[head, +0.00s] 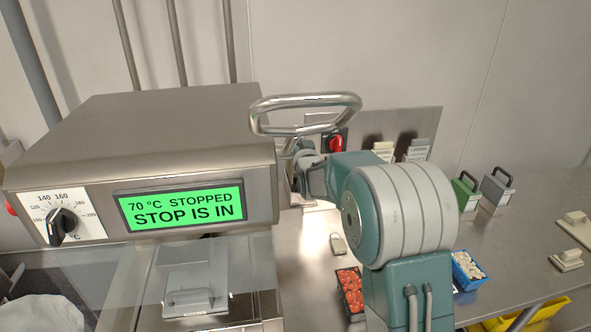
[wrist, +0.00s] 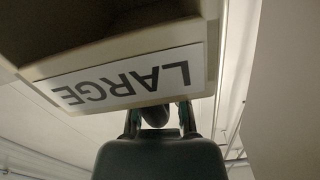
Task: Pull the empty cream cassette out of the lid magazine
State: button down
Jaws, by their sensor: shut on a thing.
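In the wrist view a cream cassette (wrist: 192,35) with a white label reading LARGE, upside down, fills the upper left. Its upper part is dark and looks like a recess; I cannot tell if it is empty. My gripper (wrist: 160,113) reaches up to the cassette's lower edge, its two fingers shut around a dark rounded part, likely a handle. In the head view my arm hides the fingertips and the held cassette. The lid magazine cannot be made out for certain, and I cannot tell whether the cassette is still inside it.
A steel machine (head: 175,140) with a green display reading STOPPED stands left, a bar handle (head: 305,112) at its corner. Green (head: 466,192) and grey (head: 497,188) handled boxes stand right. Red-filled (head: 349,291) and blue (head: 467,270) trays sit near my arm.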

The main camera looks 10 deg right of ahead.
jog(key=shift+r, duration=1.1)
jog(key=shift+r, duration=2.2)
